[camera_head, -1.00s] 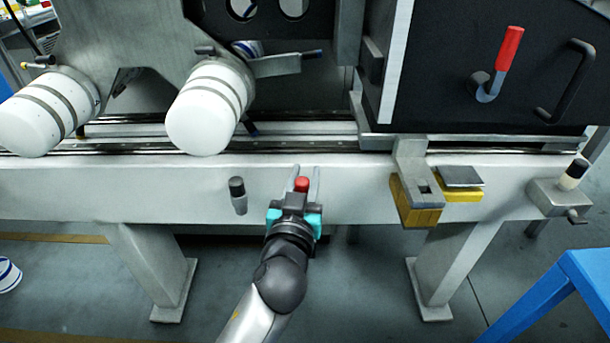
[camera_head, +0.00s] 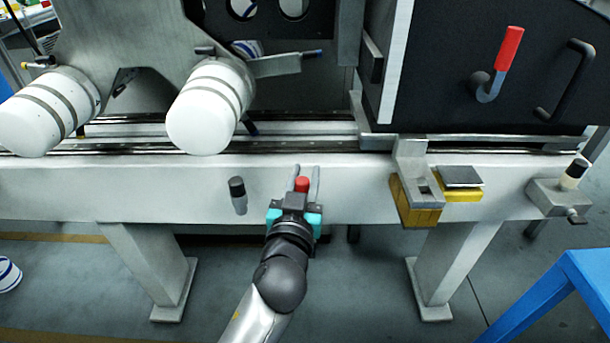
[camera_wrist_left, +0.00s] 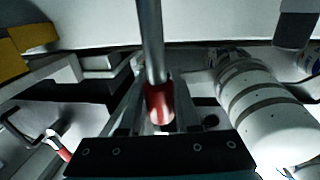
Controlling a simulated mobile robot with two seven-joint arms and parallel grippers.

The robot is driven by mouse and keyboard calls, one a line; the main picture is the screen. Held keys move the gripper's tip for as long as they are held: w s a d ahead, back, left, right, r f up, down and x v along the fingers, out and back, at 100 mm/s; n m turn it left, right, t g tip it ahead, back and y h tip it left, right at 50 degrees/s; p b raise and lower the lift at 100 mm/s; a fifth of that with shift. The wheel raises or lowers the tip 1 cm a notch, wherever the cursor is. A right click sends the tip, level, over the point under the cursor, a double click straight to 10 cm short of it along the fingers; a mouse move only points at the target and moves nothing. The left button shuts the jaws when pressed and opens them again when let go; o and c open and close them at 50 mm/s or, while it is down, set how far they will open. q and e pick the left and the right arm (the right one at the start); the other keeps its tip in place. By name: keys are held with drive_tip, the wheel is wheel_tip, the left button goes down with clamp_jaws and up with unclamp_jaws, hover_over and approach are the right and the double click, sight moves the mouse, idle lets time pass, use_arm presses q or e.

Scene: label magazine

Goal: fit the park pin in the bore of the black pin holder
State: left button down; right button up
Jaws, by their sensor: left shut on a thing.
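The park pin shows as a red grip (camera_head: 302,184) between the fingers of my left gripper (camera_head: 305,172), which is shut on it in front of the pale beam. In the left wrist view the red grip (camera_wrist_left: 159,103) sits between the fingers, and a grey shaft (camera_wrist_left: 151,40) runs from it to the top edge. A short grey cylinder with a black top (camera_head: 238,194), apparently the black pin holder, is on the beam face left of the gripper, apart from it. Its bore cannot be made out. My right gripper is not in view.
A grey bracket (camera_head: 411,160) over a yellow block (camera_head: 418,215) juts out right of the gripper, beside a grey-topped yellow pad (camera_head: 461,184). A clamp block (camera_head: 556,198) stands at the beam's right. White rollers (camera_head: 207,112) hang behind.

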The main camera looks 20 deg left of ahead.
use_arm(q)
drive_tip(key=shift+f, duration=0.15)
idle(0.8)
drive_tip(key=shift+f+b, duration=0.35)
drive_tip(key=shift+b, duration=0.05)
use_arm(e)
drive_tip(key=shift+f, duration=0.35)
use_arm(q)
drive_tip(key=shift+f+b, duration=2.15)
drive_tip(key=shift+f, duration=0.25)
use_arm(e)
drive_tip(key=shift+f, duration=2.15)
use_arm(q)
drive_tip(key=c, duration=0.5)
unclamp_jaws()
drive_tip(key=shift+c, duration=0.2)
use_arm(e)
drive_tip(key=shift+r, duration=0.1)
